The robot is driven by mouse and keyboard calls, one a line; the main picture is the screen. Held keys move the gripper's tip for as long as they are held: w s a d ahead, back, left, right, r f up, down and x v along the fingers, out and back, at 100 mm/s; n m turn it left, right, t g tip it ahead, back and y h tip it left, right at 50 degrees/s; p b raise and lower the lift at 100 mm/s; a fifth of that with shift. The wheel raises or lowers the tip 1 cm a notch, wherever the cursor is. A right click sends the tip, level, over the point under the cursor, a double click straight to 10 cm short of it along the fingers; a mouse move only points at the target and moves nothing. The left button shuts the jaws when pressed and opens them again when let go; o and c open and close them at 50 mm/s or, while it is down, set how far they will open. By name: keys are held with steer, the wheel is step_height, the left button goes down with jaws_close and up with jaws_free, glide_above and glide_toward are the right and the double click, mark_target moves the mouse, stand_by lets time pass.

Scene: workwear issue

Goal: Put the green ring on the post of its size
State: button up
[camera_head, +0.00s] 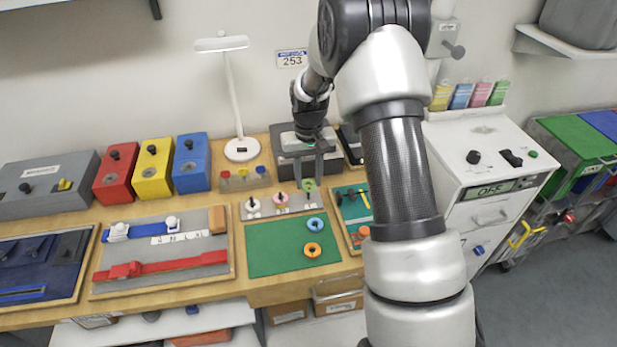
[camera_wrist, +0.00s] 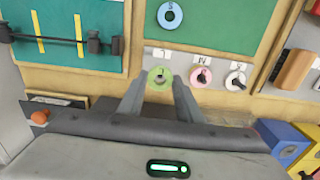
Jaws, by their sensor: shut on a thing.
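My gripper (camera_head: 309,180) is shut on the green ring (camera_head: 309,185), at the right end of a grey strip (camera_head: 270,213) with posts. In the wrist view the green ring (camera_wrist: 149,79) lies between the fingertips (camera_wrist: 160,88). A dark post tip shows within its hole; I cannot tell whether the ring is around the post or just above it. A pink disc (camera_wrist: 201,77) and a white disc (camera_wrist: 235,80) sit at the other two posts, which stand upright. Letter labels lie beside the posts, partly too small to read.
A blue ring (camera_head: 315,224) and an orange ring (camera_head: 312,250) lie on the green mat (camera_head: 265,257) in front of the strip. A small block with coloured knobs (camera_head: 243,179) stands behind it. A grey box (camera_head: 290,142) is close behind my gripper.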

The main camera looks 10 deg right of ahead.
steer(key=shift+f+b, duration=0.45)
steer(key=shift+f, duration=0.2)
stand_by(0.4)
steer(key=o, duration=1.5)
steer(key=shift+r, duration=0.15)
steer(key=shift+r+p, duration=2.05)
steer(key=shift+r, duration=1.35)
